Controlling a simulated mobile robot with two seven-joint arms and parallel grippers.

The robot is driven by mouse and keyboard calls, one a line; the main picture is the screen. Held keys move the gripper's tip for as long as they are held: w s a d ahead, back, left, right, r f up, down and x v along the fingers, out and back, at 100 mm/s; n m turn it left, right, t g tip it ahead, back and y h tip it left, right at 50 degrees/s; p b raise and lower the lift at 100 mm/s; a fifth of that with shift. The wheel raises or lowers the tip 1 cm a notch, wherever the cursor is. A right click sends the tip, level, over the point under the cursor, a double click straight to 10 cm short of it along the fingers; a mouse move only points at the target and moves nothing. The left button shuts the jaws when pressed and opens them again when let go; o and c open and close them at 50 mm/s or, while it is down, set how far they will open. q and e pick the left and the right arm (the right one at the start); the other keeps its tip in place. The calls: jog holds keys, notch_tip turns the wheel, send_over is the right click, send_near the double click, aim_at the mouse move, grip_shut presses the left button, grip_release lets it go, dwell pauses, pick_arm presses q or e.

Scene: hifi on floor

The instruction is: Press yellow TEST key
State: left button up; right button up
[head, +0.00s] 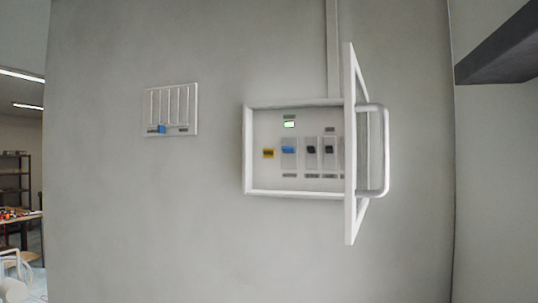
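The yellow key (268,153) is a small block at the left inside the open wall box (247,150). Its lettering is too small to read. To its right are a blue switch (288,149) and two dark switches (311,150) (329,150). A small lit green display (289,125) sits above the blue switch. Neither of my grippers shows in the head view, so nothing of mine covers the key.
The box's door (350,200) stands open at the right, its handle (386,150) sticking out to the right. A slatted panel (195,110) with a blue slider (161,129) is on the wall at left. A dark ledge (500,55) juts in at upper right. Shelves (14,165) stand far left.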

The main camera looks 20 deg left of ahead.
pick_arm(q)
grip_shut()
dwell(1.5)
